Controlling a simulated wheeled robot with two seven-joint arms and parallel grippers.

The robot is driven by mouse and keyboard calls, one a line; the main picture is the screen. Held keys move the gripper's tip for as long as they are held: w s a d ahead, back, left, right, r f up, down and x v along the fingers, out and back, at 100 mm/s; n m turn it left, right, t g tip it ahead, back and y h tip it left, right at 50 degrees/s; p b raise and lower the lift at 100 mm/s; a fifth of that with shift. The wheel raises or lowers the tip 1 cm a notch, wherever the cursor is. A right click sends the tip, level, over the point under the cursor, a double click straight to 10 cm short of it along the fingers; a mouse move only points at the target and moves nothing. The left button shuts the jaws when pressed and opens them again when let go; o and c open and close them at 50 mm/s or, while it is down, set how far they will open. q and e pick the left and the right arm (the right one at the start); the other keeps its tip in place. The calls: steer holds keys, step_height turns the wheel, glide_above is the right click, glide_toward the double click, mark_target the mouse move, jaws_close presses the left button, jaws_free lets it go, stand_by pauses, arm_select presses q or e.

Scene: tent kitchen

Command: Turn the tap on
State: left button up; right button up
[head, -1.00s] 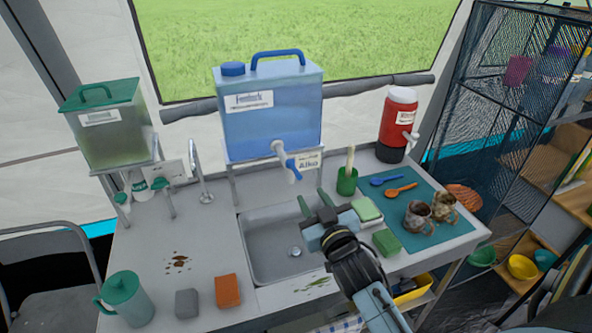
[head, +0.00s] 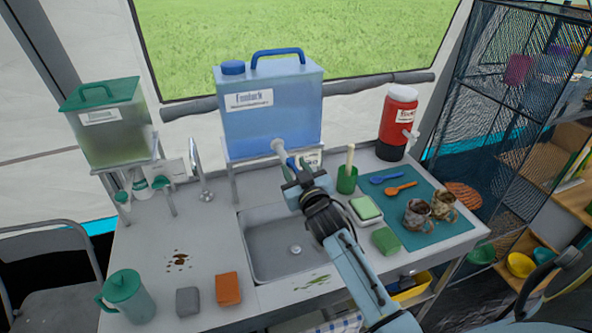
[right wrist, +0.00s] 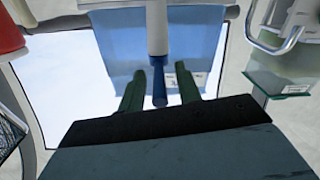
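The blue water tank (head: 265,112) stands on a rack behind the sink. Its tap (head: 279,148) has a pale body and a blue lever; the right wrist view shows the pale part (right wrist: 157,28) and the blue lever (right wrist: 159,90). My right gripper (head: 297,170) is at the tap, over the sink. In the right wrist view its two green fingers (right wrist: 160,78) are open, one on each side of the blue lever, with gaps showing. The gripper hides part of the tap in the head view. My left gripper is out of view.
The sink basin (head: 285,255) lies below. A green cup (head: 347,180), a sponge on a dish (head: 366,208) and two mugs stand to the right. A red dispenser (head: 398,125) is at the back right, a green-lidded tank (head: 106,125) at the left.

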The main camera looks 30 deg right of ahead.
jaws_close()
